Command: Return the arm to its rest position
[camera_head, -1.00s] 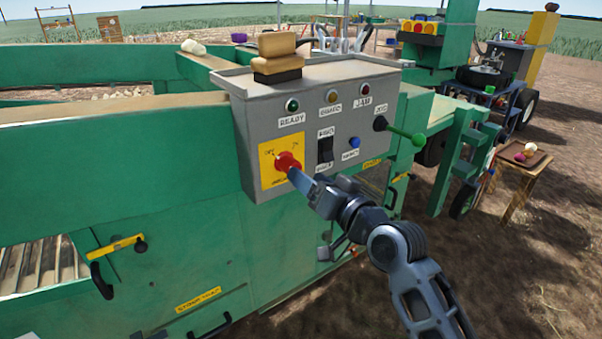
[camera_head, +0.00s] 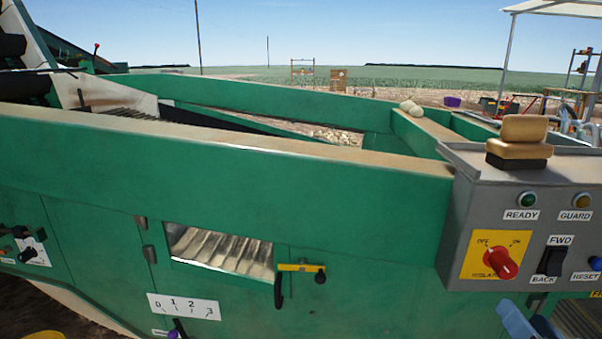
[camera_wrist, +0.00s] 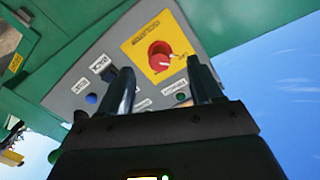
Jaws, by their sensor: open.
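My gripper (camera_wrist: 160,80) is open in the wrist view, its two dark fingers apart with nothing between them. Beyond them is the grey control box (camera_wrist: 60,100) with a red isolator knob (camera_wrist: 160,55) on a yellow plate. In the head view only a blue-grey part of my gripper (camera_head: 517,320) shows at the bottom edge, below the control box (camera_head: 455,245). The red knob (camera_head: 502,262) sits above it on the yellow plate, clear of the gripper. Most of my arm is out of the picture.
The green machine wall (camera_head: 200,180) fills the front, with a yellow latch (camera_head: 300,267) and a small window (camera_head: 220,250). A tan and black block (camera_head: 518,142) stands on top of the control box. Open sky lies beside the box in the wrist view.

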